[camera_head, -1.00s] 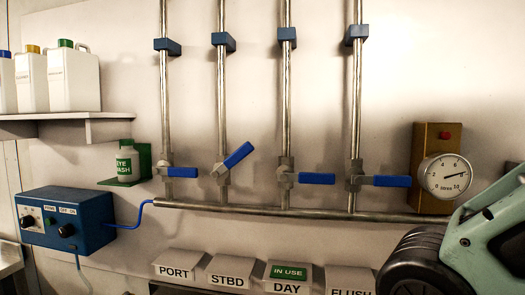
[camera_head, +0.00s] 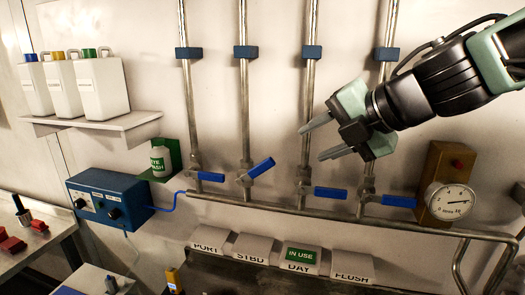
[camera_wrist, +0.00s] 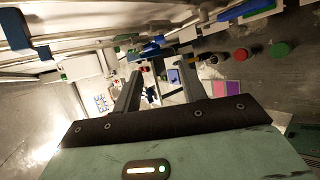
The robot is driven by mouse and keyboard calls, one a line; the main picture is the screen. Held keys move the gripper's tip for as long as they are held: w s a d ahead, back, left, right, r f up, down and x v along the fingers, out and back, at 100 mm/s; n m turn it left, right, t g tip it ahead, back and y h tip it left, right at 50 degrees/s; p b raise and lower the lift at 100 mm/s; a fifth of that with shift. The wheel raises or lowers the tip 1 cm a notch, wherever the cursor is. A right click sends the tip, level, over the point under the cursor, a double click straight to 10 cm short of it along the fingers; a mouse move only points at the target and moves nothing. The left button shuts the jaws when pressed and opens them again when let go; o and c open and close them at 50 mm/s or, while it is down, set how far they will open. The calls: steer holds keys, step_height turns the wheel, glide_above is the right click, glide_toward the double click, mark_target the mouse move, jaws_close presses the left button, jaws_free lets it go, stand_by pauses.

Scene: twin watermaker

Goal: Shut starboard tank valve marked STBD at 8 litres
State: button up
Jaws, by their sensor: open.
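The STBD valve handle (camera_head: 261,168) is blue and tilted up to the right on the second pipe from the left, above the STBD label (camera_head: 254,246). The other blue handles, PORT (camera_head: 210,177), DAY (camera_head: 330,193) and FLUSH (camera_head: 398,201), lie about level across their pipes. The round gauge (camera_head: 449,201) is on a brown block at the right; its needle points right, at about 8 as far as I can read. My gripper (camera_head: 312,140) is open and empty, up and right of the STBD handle and apart from it. Its fingers also show in the wrist view (camera_wrist: 160,88).
A horizontal pipe (camera_head: 290,208) runs below the valves. A blue control box (camera_head: 108,198) and an eye wash bottle (camera_head: 161,161) are at the left, under a shelf (camera_head: 95,128) with several jugs. A green IN USE tag (camera_head: 301,256) is on the DAY label.

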mark_target(267, 166)
steer(key=b+x, duration=0.4)
steer(key=x, duration=1.3)
steer(key=shift+f, duration=0.2)
jaws_close()
